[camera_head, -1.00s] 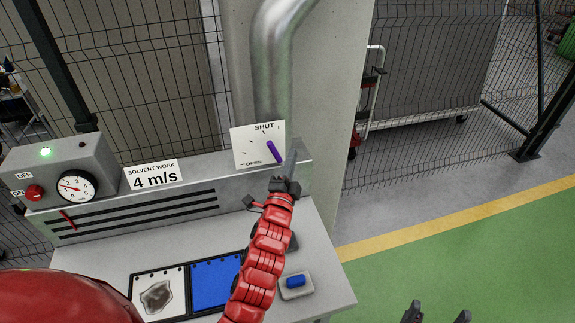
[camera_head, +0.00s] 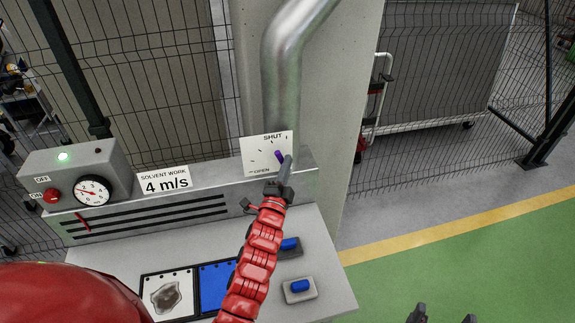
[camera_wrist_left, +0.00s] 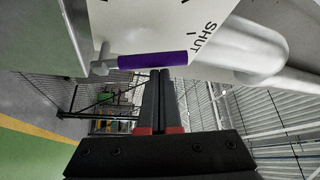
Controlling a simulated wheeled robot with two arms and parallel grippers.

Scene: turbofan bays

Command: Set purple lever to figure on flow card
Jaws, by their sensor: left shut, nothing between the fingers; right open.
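The purple lever (camera_head: 279,155) sits on a white dial plate (camera_head: 254,156) marked SHUT at the top and OPEN at the lower left. It slants down to the right, its lower end hidden by my left gripper (camera_head: 287,162). That gripper is shut and empty, its fingertips at the lever. In the left wrist view the tips (camera_wrist_left: 160,73) lie right by the side of the purple lever (camera_wrist_left: 152,61); I cannot tell whether they touch. The flow card (camera_head: 164,181) reads SOLVENT WORK 4 m/s. My right gripper (camera_head: 443,316) is open and empty at the bottom edge.
Blue switches (camera_head: 300,286) and a blue panel (camera_head: 214,284) lie on the bench. A thick pipe (camera_head: 283,80) rises behind the plate.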

